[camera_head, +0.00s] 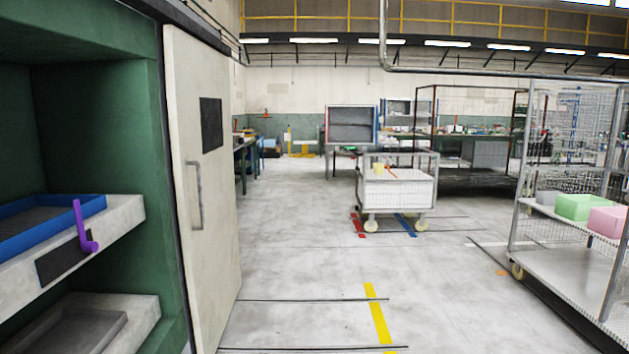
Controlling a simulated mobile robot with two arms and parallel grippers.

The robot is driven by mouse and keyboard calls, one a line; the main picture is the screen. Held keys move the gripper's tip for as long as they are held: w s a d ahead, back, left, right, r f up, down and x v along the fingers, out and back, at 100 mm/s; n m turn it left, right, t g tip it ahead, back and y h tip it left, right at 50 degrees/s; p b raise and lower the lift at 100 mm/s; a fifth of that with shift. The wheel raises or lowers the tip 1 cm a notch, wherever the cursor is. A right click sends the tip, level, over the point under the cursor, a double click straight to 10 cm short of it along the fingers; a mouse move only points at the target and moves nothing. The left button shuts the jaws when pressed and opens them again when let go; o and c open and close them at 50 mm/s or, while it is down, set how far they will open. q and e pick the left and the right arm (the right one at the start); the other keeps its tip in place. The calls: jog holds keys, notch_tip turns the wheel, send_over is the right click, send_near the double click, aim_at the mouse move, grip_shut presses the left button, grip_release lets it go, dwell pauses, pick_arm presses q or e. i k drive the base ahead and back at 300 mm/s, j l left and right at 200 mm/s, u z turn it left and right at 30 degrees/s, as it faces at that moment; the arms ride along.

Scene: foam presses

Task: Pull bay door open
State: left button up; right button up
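The pale cream bay door (205,240) stands upright on the left, just right of the green press frame (175,190). It has a dark square panel (211,124) high up and a grey vertical bar handle (197,195) at mid height. To its left, the green bay (95,120) is uncovered, with its inside in view. I cannot tell whether this door belongs to that bay or covers another one. Neither of my grippers is in view, and nothing touches the handle.
In the bay, a blue tray (50,222) and a purple lever (83,225) sit on a pale shelf (125,212). A wheeled cart (398,192) stands ahead; a wire rack (560,262) with foam blocks stands right. The floor (300,255) between is mostly clear.

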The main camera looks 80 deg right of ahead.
aim_at(198, 86)
jog(key=z, duration=2)
jog(key=i+l, duration=0.2)
jog(key=i, duration=0.1)
